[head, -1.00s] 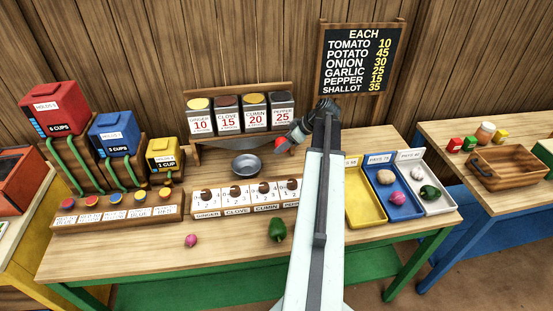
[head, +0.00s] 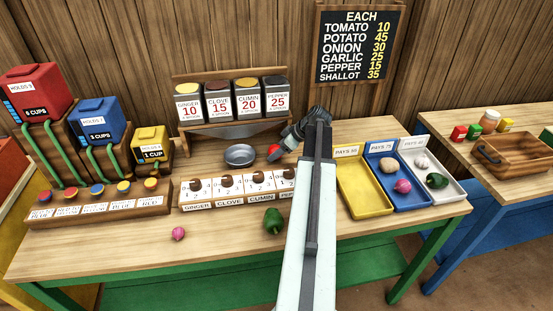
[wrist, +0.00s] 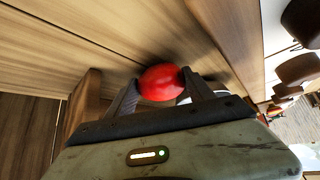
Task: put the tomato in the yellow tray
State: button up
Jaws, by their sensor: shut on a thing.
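The tomato (head: 274,149) is red and round. In the wrist view the tomato (wrist: 161,82) sits between the two fingers of my gripper (wrist: 160,92), which is shut on it. In the head view my gripper (head: 279,153) is behind the spice lever row, to the right of the metal bowl. The yellow tray (head: 362,194) is to the right of my arm and looks empty; its left side is partly hidden by my arm. Its label reads "PAYS 50", though small.
Beside it are a blue tray (head: 412,200) with a potato and a red-purple bulb, and a white tray (head: 451,196) with garlic and a green pepper. A metal bowl (head: 240,156), another green pepper (head: 273,221) and a small pink bulb (head: 178,233) are on the table.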

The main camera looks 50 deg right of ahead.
jog(key=shift+w+d+f, duration=0.1)
jog(key=shift+w+f, duration=0.05)
jog(key=shift+f, duration=0.25)
jog(key=o, duration=1.6)
jog(key=shift+r+p, duration=0.25)
jog(key=shift+p, duration=0.1)
jog(key=shift+p+v, duration=4.6)
jog(key=shift+v, duration=1.35)
